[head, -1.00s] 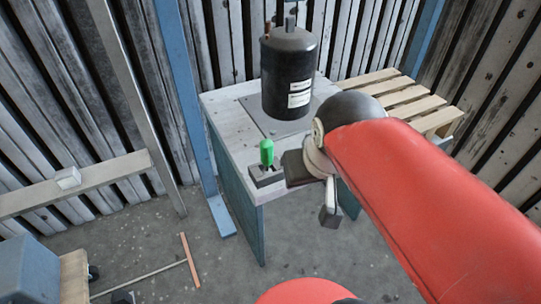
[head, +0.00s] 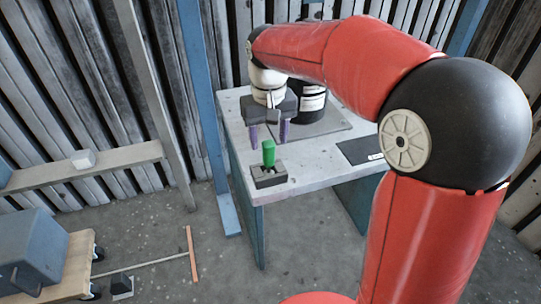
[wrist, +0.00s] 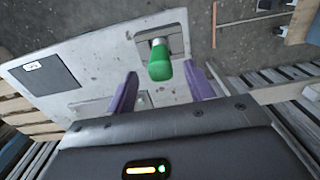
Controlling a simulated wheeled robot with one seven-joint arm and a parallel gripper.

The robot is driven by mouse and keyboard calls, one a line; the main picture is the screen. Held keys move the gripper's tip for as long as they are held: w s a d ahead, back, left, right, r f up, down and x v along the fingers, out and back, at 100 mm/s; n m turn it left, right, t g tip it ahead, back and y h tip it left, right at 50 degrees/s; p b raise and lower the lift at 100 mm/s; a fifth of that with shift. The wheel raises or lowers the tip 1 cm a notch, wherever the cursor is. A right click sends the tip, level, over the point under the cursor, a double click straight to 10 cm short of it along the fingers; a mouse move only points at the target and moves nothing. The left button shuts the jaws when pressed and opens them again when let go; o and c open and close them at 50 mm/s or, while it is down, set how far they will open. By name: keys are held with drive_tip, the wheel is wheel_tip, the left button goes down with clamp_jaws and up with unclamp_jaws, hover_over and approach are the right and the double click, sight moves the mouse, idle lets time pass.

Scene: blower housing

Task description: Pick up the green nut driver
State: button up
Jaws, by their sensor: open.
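The green nut driver (head: 268,153) stands upright in a small dark grey holder (head: 270,178) near the front left corner of the table. Its green handle points up; its lower end is hidden in the holder. My gripper (head: 269,137) is open, with its two purple fingers pointing down, just behind the driver in the head view. In the wrist view the driver (wrist: 160,62) appears beyond the gap between the two fingers (wrist: 165,88). The fingers do not visibly touch it, and the gripper is empty.
A black cylinder (head: 314,101) stands on a plate at the back of the table (head: 318,173), partly hidden by my arm. A dark flat panel with a white label (head: 357,151) lies on the right. A blue post (head: 201,110) rises beside the table's left edge.

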sight(269, 153)
wheel_tip(269, 153, down, 5)
drive_tip(key=shift+s+f+b, duration=0.1)
drive_tip(key=shift+b, duration=0.2)
clamp_jaws()
idle(0.4)
wheel_tip(269, 153, up, 20)
drive_tip(key=p, duration=0.3)
